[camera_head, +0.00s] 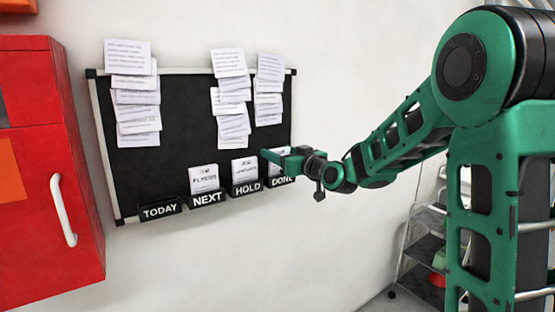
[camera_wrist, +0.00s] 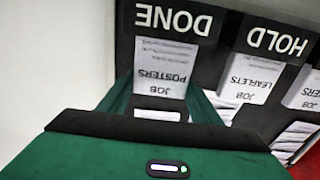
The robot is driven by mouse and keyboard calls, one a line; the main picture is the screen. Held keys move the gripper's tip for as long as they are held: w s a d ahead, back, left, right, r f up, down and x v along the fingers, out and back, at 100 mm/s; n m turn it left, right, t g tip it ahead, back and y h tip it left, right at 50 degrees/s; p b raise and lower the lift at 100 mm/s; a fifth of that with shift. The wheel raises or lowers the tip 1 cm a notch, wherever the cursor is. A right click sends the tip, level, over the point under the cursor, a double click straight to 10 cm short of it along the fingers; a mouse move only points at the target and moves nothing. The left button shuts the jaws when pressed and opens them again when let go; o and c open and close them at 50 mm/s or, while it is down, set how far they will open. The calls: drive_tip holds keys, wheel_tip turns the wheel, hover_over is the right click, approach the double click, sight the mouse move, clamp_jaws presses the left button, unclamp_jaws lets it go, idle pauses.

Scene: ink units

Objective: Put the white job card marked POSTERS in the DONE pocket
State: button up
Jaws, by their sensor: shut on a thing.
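The white POSTERS job card (camera_wrist: 165,68) is at the DONE pocket (camera_wrist: 172,20), upside down in the wrist view. Its lower end meets the edge of the DONE label and appears tucked behind the pocket front. My gripper (camera_wrist: 162,90) is shut on the card, with a green finger along each side edge. In the head view my gripper (camera_head: 276,155) is at the board's right side, just above the DONE pocket (camera_head: 282,182). It hides most of the card there.
Left of DONE, the HOLD pocket (camera_head: 247,188) holds a LEAFLETS card and the NEXT pocket (camera_head: 207,198) a FLYERS card. The TODAY pocket (camera_head: 160,211) shows no card. Paper sheets (camera_head: 137,98) hang above. A red cabinet (camera_head: 40,165) stands left, a shelf rack (camera_head: 425,235) right.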

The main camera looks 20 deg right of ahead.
drive_tip(key=shift+f, duration=0.55)
drive_tip(key=o, duration=1.1)
drive_tip(key=shift+c, duration=0.2)
drive_tip(key=shift+s, duration=0.1)
